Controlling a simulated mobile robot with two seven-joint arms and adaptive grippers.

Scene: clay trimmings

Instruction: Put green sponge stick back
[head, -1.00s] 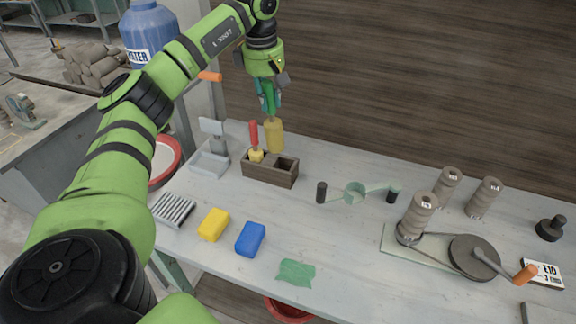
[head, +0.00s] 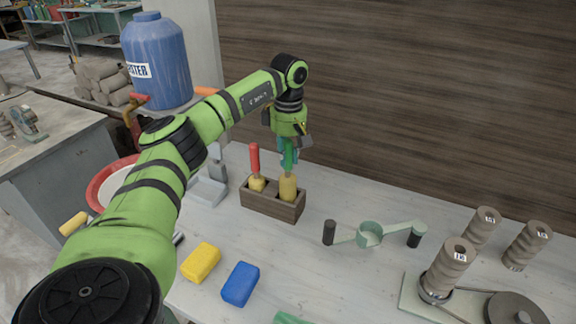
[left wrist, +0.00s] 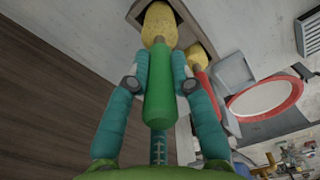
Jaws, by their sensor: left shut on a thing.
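The green sponge stick (head: 288,187) stands upright, its yellow sponge end down at the right compartment of the dark wooden box (head: 257,201). My left gripper (head: 288,160) is above the box and shut on the stick's green handle. In the left wrist view the green handle (left wrist: 160,90) lies between the teal fingers, and its sponge (left wrist: 160,22) reaches into the box opening. The sponge's lower end is hidden by the box wall. A red-handled sponge stick (head: 254,160) stands in the left compartment. My right gripper is not in view.
A yellow block (head: 201,262) and a blue block (head: 240,284) lie in front of the box. The wall is close behind.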

